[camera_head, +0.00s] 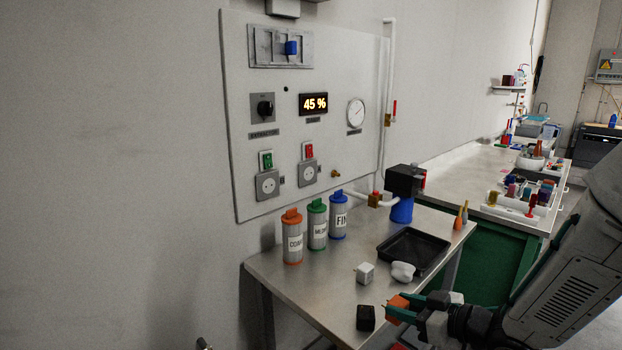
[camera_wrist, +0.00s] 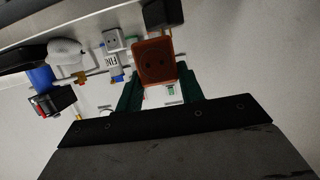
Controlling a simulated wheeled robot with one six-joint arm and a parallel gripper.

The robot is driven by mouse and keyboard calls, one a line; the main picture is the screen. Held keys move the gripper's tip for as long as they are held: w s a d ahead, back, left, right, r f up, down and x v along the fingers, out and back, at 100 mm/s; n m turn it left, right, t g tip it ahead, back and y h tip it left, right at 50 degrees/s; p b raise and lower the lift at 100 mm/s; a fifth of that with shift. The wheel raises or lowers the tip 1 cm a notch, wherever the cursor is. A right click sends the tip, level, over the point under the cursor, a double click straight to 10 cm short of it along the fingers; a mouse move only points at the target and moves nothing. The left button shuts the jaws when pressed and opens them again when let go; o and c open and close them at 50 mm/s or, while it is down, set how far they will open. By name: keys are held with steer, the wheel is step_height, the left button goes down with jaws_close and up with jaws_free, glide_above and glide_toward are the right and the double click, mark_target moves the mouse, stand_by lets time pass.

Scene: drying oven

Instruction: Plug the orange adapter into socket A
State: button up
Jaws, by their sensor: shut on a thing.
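The orange adapter (camera_head: 399,304) is held between the teal fingers of my gripper (camera_head: 403,309), over the front right of the metal table. In the wrist view the orange adapter (camera_wrist: 155,62) shows its socket face with two holes, between the green fingers. Two grey wall sockets are on the panel: the left one (camera_head: 267,185) below a green switch, the right one (camera_head: 307,173) below a red switch. Both look empty. Their small side labels are too small to read, so I cannot tell which is A. The adapter is well away from both.
A white adapter (camera_head: 365,273) and a black adapter (camera_head: 366,318) are on the metal table (camera_head: 310,290). A white lumpy object (camera_head: 402,271) and a black tray (camera_head: 413,250) lie behind. Orange, green and blue-lidded canisters (camera_head: 317,225) stand below the sockets. A blue-based device (camera_head: 402,207) is farther right.

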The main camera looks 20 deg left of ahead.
steer(key=w+d+f+m+t+h, duration=0.3)
steer(key=d+m+h, duration=0.3)
steer(key=d, duration=0.4)
steer(key=w+d+f+m+t+h, duration=0.4)
steer(key=w+d+f+m+h, duration=0.1)
steer(key=d, duration=0.6)
steer(key=shift+w+d+f+m+h, duration=0.2)
steer(key=shift+w+f+m+h, duration=0.25)
steer(key=shift+h, duration=0.35)
